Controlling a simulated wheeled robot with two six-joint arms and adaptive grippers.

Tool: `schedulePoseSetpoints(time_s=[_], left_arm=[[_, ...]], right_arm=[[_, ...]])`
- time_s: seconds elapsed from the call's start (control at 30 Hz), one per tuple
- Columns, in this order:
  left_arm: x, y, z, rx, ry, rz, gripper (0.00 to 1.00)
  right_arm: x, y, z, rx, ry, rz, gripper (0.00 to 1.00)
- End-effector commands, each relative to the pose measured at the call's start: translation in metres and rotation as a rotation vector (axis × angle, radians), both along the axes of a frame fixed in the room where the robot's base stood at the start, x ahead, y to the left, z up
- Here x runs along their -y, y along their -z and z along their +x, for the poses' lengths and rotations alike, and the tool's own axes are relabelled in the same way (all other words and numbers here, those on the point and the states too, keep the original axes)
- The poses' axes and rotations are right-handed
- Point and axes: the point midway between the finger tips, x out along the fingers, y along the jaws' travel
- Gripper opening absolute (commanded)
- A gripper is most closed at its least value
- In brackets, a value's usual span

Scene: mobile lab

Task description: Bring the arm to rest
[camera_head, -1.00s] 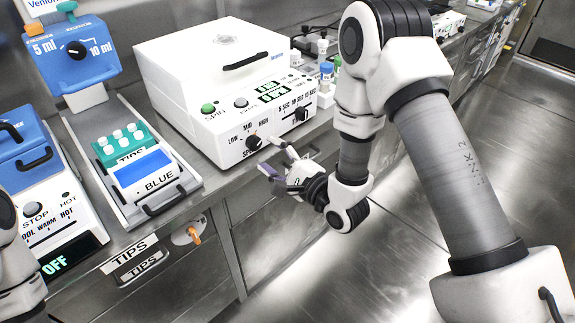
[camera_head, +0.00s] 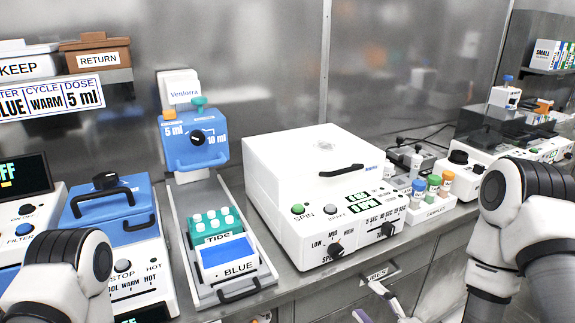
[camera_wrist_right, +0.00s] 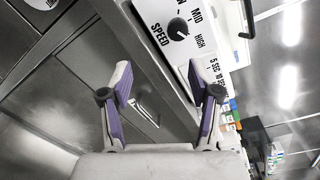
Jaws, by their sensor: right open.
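My right gripper (camera_head: 378,303) shows at the bottom of the head view, low in front of the counter, below the white centrifuge-like machine (camera_head: 310,190). In the right wrist view its two purple-lined fingers (camera_wrist_right: 163,90) stand apart with nothing between them. The machine's SPEED knob (camera_wrist_right: 178,30) and white front lie beyond the fingertips, with no contact visible. My right arm (camera_head: 500,230) comes down at the right of the head view. Part of my left arm (camera_head: 60,270) shows at the lower left; its gripper is out of the picture.
The steel counter (camera_head: 300,283) carries a dispenser (camera_head: 195,145) with a tray, a blue-lidded warmer (camera_head: 112,212) and capped sample bottles (camera_head: 433,185). KEEP (camera_head: 25,65) and RETURN (camera_head: 95,55) bins sit at upper left.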

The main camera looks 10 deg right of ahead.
Motion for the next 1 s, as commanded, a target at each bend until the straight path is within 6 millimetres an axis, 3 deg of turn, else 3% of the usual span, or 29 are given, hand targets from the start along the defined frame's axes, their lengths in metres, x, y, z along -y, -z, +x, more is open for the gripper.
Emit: schedulePoseSetpoints(time_s=[0.03,0.1,0.17,0.2,0.3,0.4,0.5,0.6,1.0], left_arm=[[0.0,-0.031,0.0,0.001,0.0,0.0,0.0],[0.0,-0.046,0.001,0.002,0.0,0.0,0.0],[0.0,-0.056,0.001,0.002,0.0,0.0,0.0],[0.0,-0.061,0.001,0.002,0.0,0.0,0.0],[0.0,-0.069,0.001,0.001,0.0,0.0,0.0],[0.0,-0.067,0.001,0.001,0.0,0.0,0.0],[0.0,-0.065,0.0,0.001,0.0,0.0,0.0],[0.0,-0.065,0.0,0.001,0.0,0.0,0.0],[0.0,-0.065,0.001,0.001,0.0,0.0,0.0]], right_arm=[[-0.01,0.001,-0.011,-0.074,-0.024,-0.036,0.62],[-0.016,0.042,-0.03,-0.218,-0.056,-0.2,0.62],[-0.016,0.081,-0.054,-0.339,-0.124,-0.435,0.62],[-0.012,0.107,-0.074,-0.418,-0.196,-0.612,0.62],[0.005,0.157,-0.128,-0.578,-0.447,-1.013,0.62],[0.025,0.185,-0.175,-0.672,-0.763,-1.304,0.62],[0.037,0.193,-0.208,-0.69,-1.051,-1.448,0.62],[0.039,0.193,-0.225,-0.646,-1.239,-1.505,0.62],[0.039,0.193,-0.225,-0.6,-1.293,-1.533,0.62]])
